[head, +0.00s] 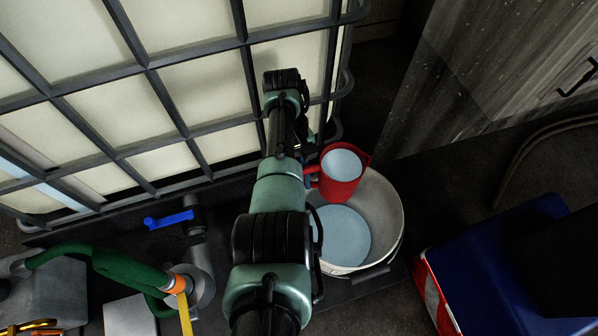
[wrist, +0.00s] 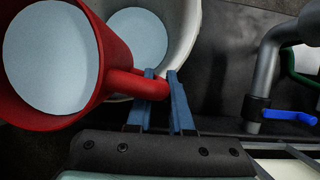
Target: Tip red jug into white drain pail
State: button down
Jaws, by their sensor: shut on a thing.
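The red jug (head: 341,186) holds pale blue-grey liquid close to its rim and is above the back part of the white drain pail (head: 391,203). The pail stands on the dark floor tray and has pale liquid inside. In the wrist view, the red jug (wrist: 101,62) fills the left side, its handle between the blue fingers of my gripper (wrist: 160,78). My gripper is shut on the handle. The pail (wrist: 184,40) shows behind the jug. In the head view, my arm hides the pail's left side and most of my gripper.
A caged white tank (head: 200,90) stands behind. A pipe with a blue valve lever (head: 168,219) and a green hose (head: 110,262) are left of the pail. A blue box (head: 490,250) is at right. A grey wooden panel (head: 490,80) stands at the back right.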

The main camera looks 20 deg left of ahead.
jog(key=shift+w+d+f, duration=0.25)
jog(key=shift+w+d, duration=0.15)
jog(key=shift+w, duration=0.1)
jog(key=shift+s+d+f+t+y+p, duration=0.15)
jog(key=shift+t+y+p, duration=0.45)
jog(key=shift+p, duration=1.35)
jog(key=shift+f+t+p, duration=0.2)
jog(key=shift+t+p, duration=1)
jog(key=shift+p, duration=0.4)
jog(key=shift+t+y+p, duration=0.5)
jog(key=shift+r+t+p, duration=0.2)
jog(key=shift+t+p, duration=0.35)
jog(key=shift+t, duration=0.05)
